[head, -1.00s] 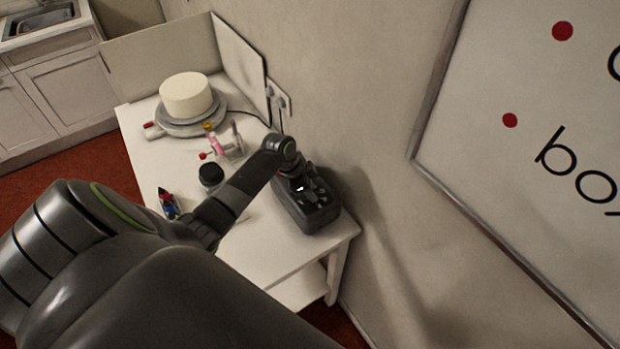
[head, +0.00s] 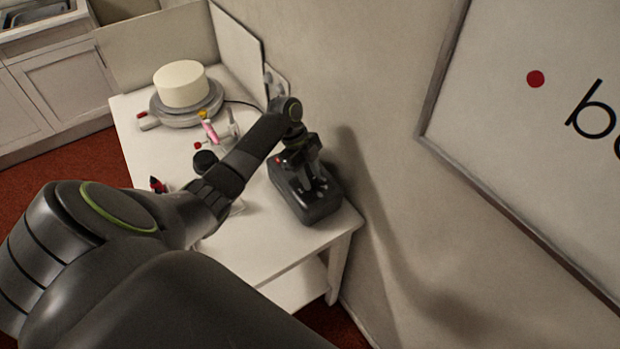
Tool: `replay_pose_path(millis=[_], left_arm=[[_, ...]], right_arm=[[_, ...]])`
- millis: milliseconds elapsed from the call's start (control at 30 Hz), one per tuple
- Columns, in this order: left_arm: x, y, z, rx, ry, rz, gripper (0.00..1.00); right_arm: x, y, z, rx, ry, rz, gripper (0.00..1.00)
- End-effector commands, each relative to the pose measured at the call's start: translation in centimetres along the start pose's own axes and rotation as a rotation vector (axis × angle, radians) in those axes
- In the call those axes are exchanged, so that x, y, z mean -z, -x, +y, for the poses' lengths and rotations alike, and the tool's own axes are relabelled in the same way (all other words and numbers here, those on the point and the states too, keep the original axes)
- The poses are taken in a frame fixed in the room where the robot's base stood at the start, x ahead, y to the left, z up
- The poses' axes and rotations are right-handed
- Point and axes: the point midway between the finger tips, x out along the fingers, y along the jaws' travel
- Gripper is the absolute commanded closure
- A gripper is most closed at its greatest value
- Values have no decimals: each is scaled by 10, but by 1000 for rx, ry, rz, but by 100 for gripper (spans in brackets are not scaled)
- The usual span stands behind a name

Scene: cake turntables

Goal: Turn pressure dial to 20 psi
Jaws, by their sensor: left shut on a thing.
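The dark compressor box (head: 318,208) stands at the right front corner of the white table, close to the wall. My left gripper (head: 312,182) points down onto the top of this box. It is shut on what seems to be the pressure dial, which the fingers hide. The dial's reading cannot be made out. A small red spot shows on the box's left upper edge. My right gripper is not in view.
A white cake (head: 182,84) sits on a grey turntable (head: 178,115) at the table's back. A pink airbrush (head: 209,129) on a stand and a black-lidded jar (head: 204,161) are left of my forearm. A framed board (head: 520,130) hangs on the right wall.

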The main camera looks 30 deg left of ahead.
Motion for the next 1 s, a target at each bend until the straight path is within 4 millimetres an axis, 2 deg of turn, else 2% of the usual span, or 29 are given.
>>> replay_pose_path(millis=[200,700,733,900,1000], left_arm=[[-1,0,-1,-23,-55,-3,92],[-1,0,0,-30,-71,-3,92],[-1,0,0,-30,-71,-3,68],[-1,0,0,-30,-71,-3,47],[0,0,0,-30,-71,-2,47]], right_arm=[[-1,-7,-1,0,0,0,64],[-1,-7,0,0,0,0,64],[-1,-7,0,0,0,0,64],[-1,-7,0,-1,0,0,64],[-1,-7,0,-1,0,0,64]])
